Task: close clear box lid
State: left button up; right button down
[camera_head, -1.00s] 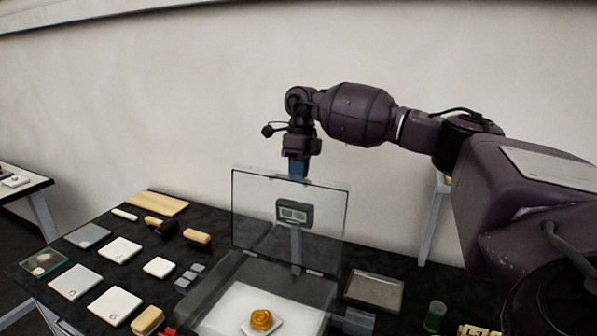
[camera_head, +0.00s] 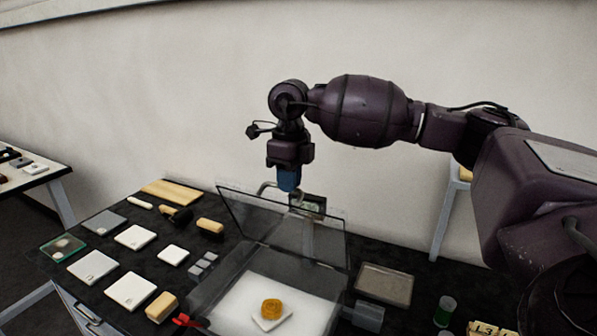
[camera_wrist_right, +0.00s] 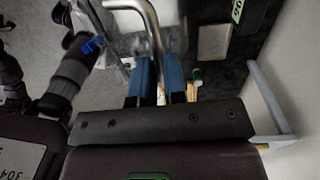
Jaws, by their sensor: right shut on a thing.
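The clear box (camera_head: 205,292) stands on the dark table, with a white base inside and a gold fragment (camera_head: 271,308) on a small white plate. Its clear lid (camera_head: 285,225) is raised at the back, tilted, not resting on the box. My right gripper (camera_head: 289,182) is above the lid's upper edge, blue fingers pointing down. A bent metal handle (camera_head: 268,188) shows beside the fingertips. In the right wrist view, the fingers (camera_wrist_right: 158,78) are shut on this handle (camera_wrist_right: 150,18). The exact contact is partly hidden in the head view. My left gripper is not in view.
A small display (camera_head: 312,203) stands behind the lid. White tiles (camera_head: 136,236), wooden-handled tools (camera_head: 209,226) and a wooden board (camera_head: 171,193) lie to the left. A shallow tray (camera_head: 385,283) and green-topped jar (camera_head: 445,311) stand to the right.

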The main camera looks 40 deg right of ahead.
jog(key=shift+s+a+f, duration=0.2)
jog(key=shift+s+a, duration=0.15)
jog(key=shift+a, duration=0.25)
jog(key=shift+s+a+f, duration=0.15)
jog(key=shift+s+a, duration=0.15)
jog(key=shift+a, duration=0.3)
jog(key=c, duration=1.4)
grip_release()
jog(key=shift+c, duration=0.2)
jog(key=shift+r, duration=0.1)
notch_tip(320, 180, up, 11)
jog(key=b, duration=0.1)
jog(key=shift+w+d, duration=0.15)
jog(key=shift+d, duration=0.05)
jog(key=shift+f, duration=0.2)
